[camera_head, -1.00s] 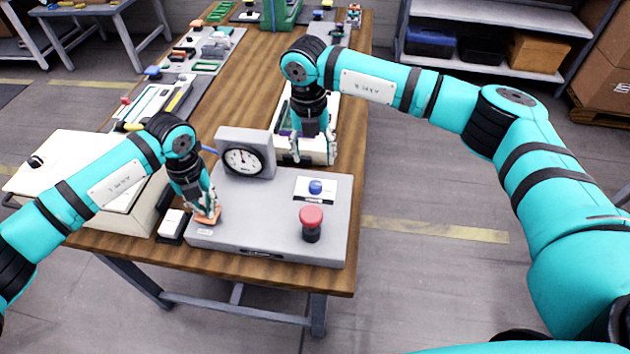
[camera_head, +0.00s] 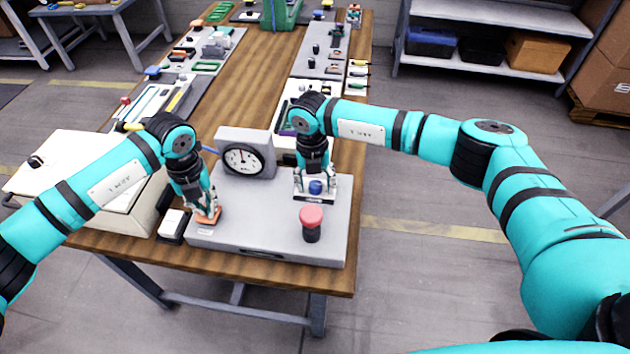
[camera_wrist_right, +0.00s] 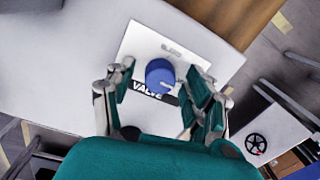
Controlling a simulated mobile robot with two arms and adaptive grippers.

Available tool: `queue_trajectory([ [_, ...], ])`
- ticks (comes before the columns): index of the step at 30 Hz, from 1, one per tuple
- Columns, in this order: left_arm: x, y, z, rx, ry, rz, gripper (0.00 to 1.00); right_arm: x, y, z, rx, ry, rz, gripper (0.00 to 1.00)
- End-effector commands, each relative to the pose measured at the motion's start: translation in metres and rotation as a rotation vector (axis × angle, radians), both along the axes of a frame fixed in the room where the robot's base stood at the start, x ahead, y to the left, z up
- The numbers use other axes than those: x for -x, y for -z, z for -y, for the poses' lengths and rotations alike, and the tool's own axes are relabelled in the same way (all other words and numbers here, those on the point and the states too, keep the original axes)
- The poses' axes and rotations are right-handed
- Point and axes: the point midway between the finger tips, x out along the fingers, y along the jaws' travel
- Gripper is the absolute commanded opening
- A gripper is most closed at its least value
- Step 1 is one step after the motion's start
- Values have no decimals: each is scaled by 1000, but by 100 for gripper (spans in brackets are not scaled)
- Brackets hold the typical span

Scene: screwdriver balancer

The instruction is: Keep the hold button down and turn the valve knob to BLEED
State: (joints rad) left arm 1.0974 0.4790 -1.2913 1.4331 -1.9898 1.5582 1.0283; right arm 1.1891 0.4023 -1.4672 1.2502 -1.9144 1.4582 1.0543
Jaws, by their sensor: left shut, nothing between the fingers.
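The blue valve knob (camera_head: 315,187) sits on a white plate on the grey panel (camera_head: 270,215). In the right wrist view the knob (camera_wrist_right: 160,76) shows a pale pointer mark toward the right; the plate reads VALVE, with another label at its far edge. My right gripper (camera_head: 315,190) is above the plate, open, one finger on each side of the knob with gaps visible. My left gripper (camera_head: 208,218) is shut and empty, its tips down on the orange hold button (camera_head: 207,215) at the panel's left. How far the button is pressed cannot be told.
A round gauge (camera_head: 243,158) stands at the panel's back left. A red mushroom button (camera_head: 311,218) rises at the panel's front right. A small white-topped block (camera_head: 172,224) and a large cream box (camera_head: 95,175) are at the left.

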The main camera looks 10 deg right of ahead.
Motion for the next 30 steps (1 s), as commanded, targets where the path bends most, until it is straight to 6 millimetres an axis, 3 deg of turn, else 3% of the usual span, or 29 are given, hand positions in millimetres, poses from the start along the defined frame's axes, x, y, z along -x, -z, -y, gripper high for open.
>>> queue_trajectory([
  [2, 1, 2, 0, -2, 0, -2, 0, 0, 0, 0, 0, 0, 0, 43],
  [12, 1, 2, 0, -2, 0, -2, 0, 0, 0, 0, -1, 0, 0, 0],
  [22, 1, 2, 0, -2, 0, -2, 0, 0, -1, 0, 0, -49, 1, 0],
  [30, 1, 2, -1, -2, 0, -2, 0, -1, -1, 0, 0, -224, 2, 0],
])
